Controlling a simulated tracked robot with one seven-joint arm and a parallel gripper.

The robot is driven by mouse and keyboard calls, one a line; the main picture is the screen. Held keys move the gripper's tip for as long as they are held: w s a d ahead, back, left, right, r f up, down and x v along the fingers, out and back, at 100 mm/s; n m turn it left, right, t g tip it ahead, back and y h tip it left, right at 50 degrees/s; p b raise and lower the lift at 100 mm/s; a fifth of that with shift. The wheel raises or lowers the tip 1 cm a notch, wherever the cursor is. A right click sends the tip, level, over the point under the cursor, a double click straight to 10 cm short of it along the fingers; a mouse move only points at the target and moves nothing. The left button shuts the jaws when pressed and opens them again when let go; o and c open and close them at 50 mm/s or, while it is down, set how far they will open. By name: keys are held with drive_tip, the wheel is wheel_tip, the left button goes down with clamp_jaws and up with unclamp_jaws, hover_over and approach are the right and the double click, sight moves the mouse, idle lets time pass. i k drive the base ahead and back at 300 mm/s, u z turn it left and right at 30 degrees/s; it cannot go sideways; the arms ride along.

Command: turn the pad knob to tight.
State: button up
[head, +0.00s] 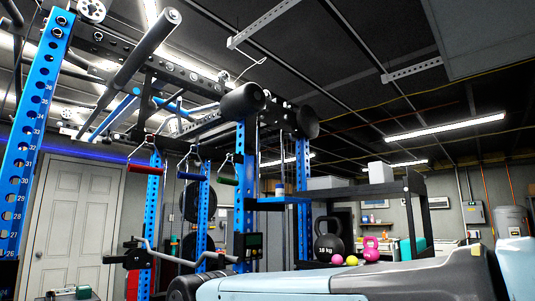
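I cannot make out the pad knob for certain in the head view. Two black round roller pads stick out from the blue rack, a nearer one (242,100) and a farther one (307,122). Small dark fittings show between them, too small to tell apart. My gripper cannot be seen. A light-blue and grey link, probably of my arm, crosses the bottom right and hides what is behind it.
Blue rack uprights (37,135) stand at left, with coloured strap handles (146,168) hanging. A bent metal bar (180,262) sits low in front. A black kettlebell (328,241) and small coloured weights (371,250) stand on a surface behind. A white door (75,225) is at left.

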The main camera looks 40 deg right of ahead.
sight(252, 146)
drive_tip(key=z, duration=1)
drive_tip(key=i, duration=0.75)
drive_tip(key=z, duration=0.2)
